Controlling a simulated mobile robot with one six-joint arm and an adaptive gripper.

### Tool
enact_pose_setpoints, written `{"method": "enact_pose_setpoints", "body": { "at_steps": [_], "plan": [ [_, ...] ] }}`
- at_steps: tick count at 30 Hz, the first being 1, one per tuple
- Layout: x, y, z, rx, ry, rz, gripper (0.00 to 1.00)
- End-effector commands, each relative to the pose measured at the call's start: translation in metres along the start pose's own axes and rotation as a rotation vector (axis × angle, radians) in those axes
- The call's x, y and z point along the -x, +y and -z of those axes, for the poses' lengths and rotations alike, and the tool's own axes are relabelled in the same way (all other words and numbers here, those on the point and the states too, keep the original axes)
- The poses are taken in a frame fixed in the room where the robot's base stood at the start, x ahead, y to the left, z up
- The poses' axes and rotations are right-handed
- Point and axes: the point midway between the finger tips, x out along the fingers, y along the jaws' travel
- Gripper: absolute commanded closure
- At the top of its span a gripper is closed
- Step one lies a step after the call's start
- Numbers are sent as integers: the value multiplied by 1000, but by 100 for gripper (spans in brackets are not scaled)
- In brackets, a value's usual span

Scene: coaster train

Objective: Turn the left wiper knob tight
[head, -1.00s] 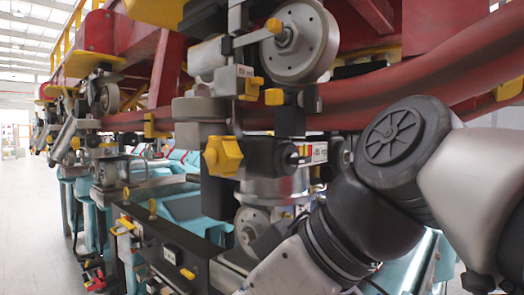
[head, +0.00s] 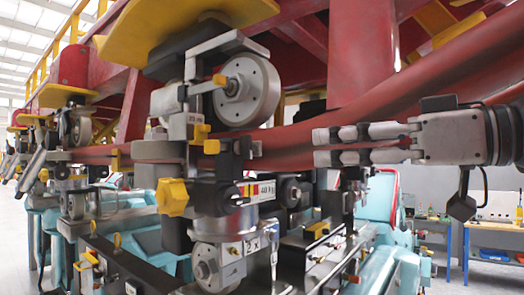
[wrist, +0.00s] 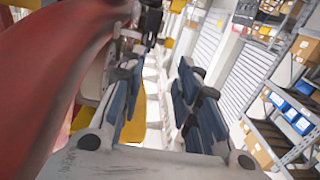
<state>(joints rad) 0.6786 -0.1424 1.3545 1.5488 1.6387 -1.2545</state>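A yellow lobed knob (head: 172,197) sticks out from a black block on the bracket under the red rail in the head view. I cannot tell whether it is the left wiper knob. My gripper (head: 316,147) is at the right of the head view, its fingers pointing left in front of the red rail, well to the right of the knob and apart from it. In the wrist view my gripper (wrist: 156,75) has its two blue-padded fingers spread with nothing held between them. The knob cannot be made out in the wrist view.
The red rail (head: 400,92) runs behind and above my gripper. The grey wheel (head: 246,92) and the label-bearing bracket (head: 255,190) stand between my gripper and the knob. Shelving (wrist: 285,90) with boxes is at the right of the wrist view.

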Motion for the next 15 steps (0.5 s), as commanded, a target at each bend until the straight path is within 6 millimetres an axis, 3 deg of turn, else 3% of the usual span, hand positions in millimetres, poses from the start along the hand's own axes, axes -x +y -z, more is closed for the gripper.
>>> {"method": "enact_pose_setpoints", "body": {
  "at_steps": [3, 6, 11, 15],
  "plan": [
    [15, 10, 4, -4, 37, -36, 70],
    [12, 12, 6, -5, 46, -41, 70],
    [-9, 11, 8, -6, 44, -36, 70],
    [-38, 12, 9, -6, 44, -34, 70]
  ]
}}
